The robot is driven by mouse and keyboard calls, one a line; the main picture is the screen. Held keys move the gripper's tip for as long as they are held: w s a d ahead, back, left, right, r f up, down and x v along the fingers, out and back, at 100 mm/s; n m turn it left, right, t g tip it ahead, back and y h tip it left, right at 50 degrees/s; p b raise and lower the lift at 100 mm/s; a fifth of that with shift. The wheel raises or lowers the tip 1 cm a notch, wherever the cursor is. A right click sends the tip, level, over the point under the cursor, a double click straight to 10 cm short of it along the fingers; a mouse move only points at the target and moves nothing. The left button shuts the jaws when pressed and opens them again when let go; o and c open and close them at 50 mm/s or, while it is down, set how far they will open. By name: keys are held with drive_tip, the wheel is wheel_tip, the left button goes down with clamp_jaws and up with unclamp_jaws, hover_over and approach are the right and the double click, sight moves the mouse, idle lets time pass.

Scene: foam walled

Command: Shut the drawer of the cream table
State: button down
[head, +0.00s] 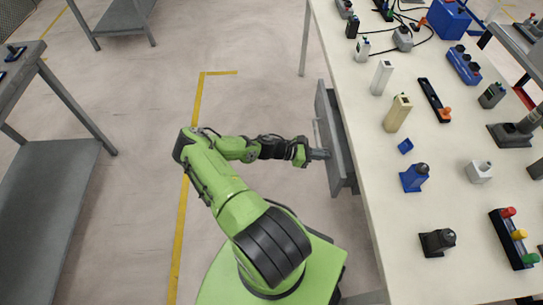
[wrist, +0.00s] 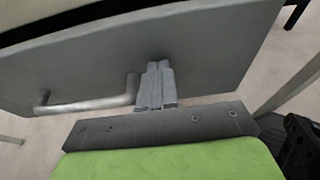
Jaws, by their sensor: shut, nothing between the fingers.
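The cream table (head: 372,130) stands on the right in the head view. Its grey drawer (head: 337,135) sticks out from the table's left side, so it is open by some amount. The drawer front (wrist: 205,55) fills much of the wrist view, with a metal bar handle (wrist: 85,106) at its left. My gripper (head: 322,154) is shut and empty, with its fingers pointing at the drawer front. In the wrist view the closed fingertips (wrist: 158,66) are at the drawer front, right of the handle; I cannot tell whether they touch it.
A grey shelf table (head: 50,190) stands at the left. The floor between, with a yellow line (head: 194,120), is clear.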

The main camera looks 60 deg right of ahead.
sight(332, 153)
drive_tip(key=s+d, duration=0.1)
drive_tip(key=s, duration=0.2)
drive_tip(key=s+d, duration=0.1)
drive_tip(key=shift+s+d+r, duration=0.1)
drive_tip(key=shift+s+d, duration=0.25)
drive_tip(key=shift+s+r, duration=0.1)
drive_tip(key=f+p+v, duration=0.1)
drive_tip(key=v, duration=1.3)
drive_tip(key=shift+w+f, duration=0.35)
drive_tip(key=shift+w, duration=0.05)
drive_tip(key=shift+a, duration=0.1)
